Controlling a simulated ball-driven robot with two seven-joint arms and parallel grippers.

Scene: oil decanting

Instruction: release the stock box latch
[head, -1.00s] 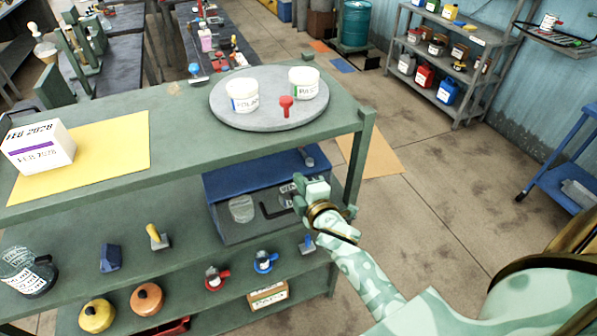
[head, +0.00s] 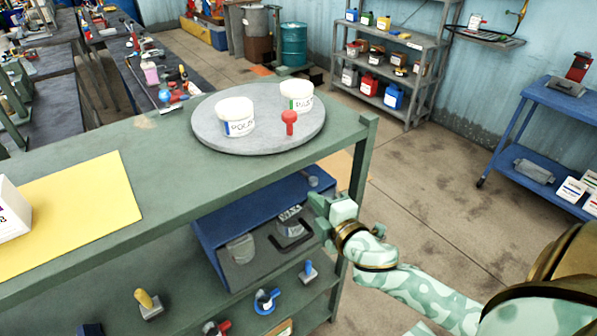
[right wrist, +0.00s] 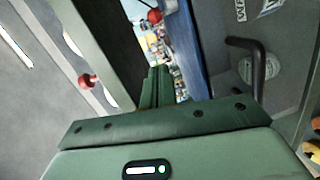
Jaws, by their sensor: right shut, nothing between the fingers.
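The stock box appears to be the box with a blue lid (head: 232,213) and a grey front (head: 262,262) on the shelf below the worktop. A black bar handle (head: 290,246) and pale round labels show on its front. My right gripper (head: 318,207) is shut and empty at the box's upper right front. In the right wrist view its closed fingers (right wrist: 155,87) point along the blue lid edge (right wrist: 187,45), with the handle (right wrist: 258,68) to the right. I cannot make out the latch or tell whether the fingers touch the box. My left gripper is out of view.
The worktop (head: 90,150) is close above the box and a green post (head: 357,165) stands at its right. Small tools stand on the shelf below.

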